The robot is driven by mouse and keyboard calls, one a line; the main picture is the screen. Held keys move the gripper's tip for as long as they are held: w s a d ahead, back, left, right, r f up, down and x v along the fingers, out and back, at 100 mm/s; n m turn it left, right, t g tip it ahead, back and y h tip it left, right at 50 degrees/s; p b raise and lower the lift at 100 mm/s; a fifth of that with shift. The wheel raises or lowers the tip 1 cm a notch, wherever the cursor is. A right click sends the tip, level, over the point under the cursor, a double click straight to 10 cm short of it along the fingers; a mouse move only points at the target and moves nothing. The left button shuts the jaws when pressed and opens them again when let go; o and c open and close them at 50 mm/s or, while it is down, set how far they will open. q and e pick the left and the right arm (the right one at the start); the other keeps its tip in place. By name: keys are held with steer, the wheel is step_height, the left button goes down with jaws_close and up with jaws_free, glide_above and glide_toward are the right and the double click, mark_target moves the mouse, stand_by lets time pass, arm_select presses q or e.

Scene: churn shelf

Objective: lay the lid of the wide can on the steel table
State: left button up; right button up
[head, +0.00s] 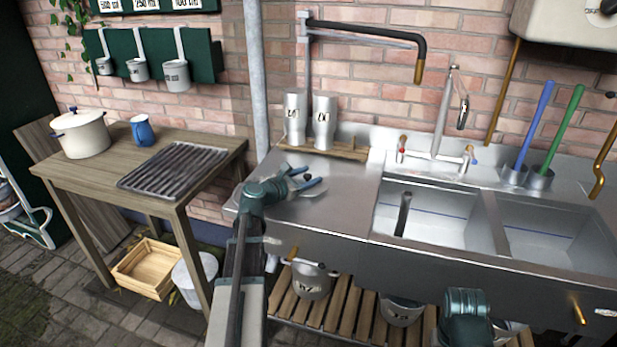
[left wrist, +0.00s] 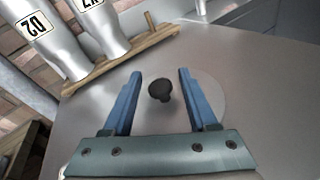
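A flat, round grey lid (head: 316,192) with a black knob (left wrist: 160,90) lies on the steel table (head: 350,197), left of the sinks. Its pale disc also shows in the left wrist view (left wrist: 211,95). My left gripper (head: 314,174) is just over the lid. In the left wrist view its blue fingers (left wrist: 160,73) are open, one on each side of the knob, with a gap to both. A grey can (head: 312,281) with a label stands on the slatted shelf below; I cannot tell whether it is the wide can. My right gripper's fingers are not visible.
Two tall steel cans (head: 295,119) stand on a wooden rack (head: 345,150) behind the lid. Sink basins (head: 430,215) with a tap lie to the right. A wooden table (head: 95,165) with a pot (head: 80,135) and blue jug (head: 142,131) stands left.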

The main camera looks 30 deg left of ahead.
arm_select(q)
steer(key=shift+r, duration=0.1)
steer(key=shift+s, duration=0.35)
steer(key=p+v, duration=0.2)
steer(key=v, duration=0.8)
steer(key=shift+s+r, duration=0.1)
steer(key=shift+s, duration=0.1)
steer(key=shift+s+a+r, duration=0.1)
steer(key=shift+s+a, duration=0.05)
steer(key=shift+s, duration=0.3)
